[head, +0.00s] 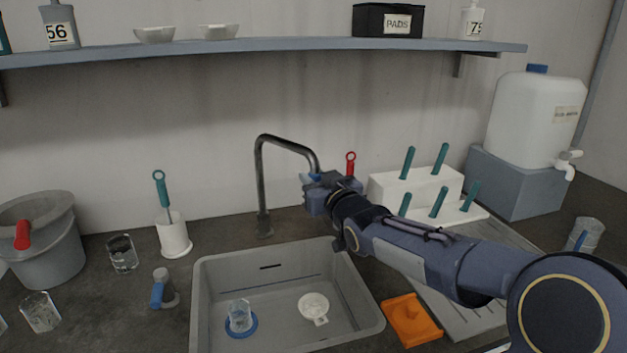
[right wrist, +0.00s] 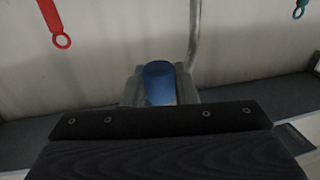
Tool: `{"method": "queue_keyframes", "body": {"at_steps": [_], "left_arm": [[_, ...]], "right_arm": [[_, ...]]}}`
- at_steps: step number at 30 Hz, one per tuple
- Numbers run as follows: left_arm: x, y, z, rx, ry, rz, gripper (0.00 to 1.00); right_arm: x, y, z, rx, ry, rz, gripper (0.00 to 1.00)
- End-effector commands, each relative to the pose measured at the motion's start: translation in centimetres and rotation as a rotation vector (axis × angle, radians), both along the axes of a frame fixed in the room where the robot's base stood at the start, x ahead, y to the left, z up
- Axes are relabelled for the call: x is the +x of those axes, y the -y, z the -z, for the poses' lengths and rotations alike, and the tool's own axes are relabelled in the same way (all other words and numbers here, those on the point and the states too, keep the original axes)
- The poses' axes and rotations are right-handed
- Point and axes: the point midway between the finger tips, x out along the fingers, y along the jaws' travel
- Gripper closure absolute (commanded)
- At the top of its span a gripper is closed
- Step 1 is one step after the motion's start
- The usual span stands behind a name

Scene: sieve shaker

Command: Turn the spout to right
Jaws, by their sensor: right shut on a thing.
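The grey metal spout (head: 285,139) rises behind the sink (head: 205,305) and arches to the right in the head view. Its outer end reaches my right gripper (head: 318,183), above the sink's right rear side. In the right wrist view, a blue tip (right wrist: 158,82) sits between the fingers of my right gripper (right wrist: 160,95), and a grey pipe (right wrist: 194,35) runs close behind it. My right gripper is shut on the spout's end, which it partly hides. My left gripper is not in view.
A beaker (head: 239,314) and a white strainer (head: 313,306) are in the sink. A white rack (head: 385,187) with teal-handled tools stands right of my gripper, and a red-ringed handle (head: 351,160) is close behind. An orange pad (head: 410,318) lies right of the sink.

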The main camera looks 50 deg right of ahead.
Motion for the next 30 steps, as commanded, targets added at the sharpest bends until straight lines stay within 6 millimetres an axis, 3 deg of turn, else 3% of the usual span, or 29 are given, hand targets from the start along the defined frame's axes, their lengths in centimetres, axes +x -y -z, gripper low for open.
{"method": "queue_keyframes", "body": {"at_steps": [1, 6, 16, 30], "left_arm": [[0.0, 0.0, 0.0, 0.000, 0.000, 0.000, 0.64], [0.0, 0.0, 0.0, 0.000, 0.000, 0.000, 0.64], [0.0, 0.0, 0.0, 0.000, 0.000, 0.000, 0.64], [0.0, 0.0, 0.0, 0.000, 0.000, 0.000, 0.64]], "right_arm": [[-0.1, 0.3, -0.3, -0.006, 0.005, 0.007, 0.73], [-0.1, 0.2, -0.3, -0.004, 0.004, 0.005, 0.53], [-0.5, 0.0, -0.2, -0.002, 0.006, 0.004, 0.53], [-6.7, -2.6, -0.3, -0.004, 0.006, 0.005, 0.53]]}}
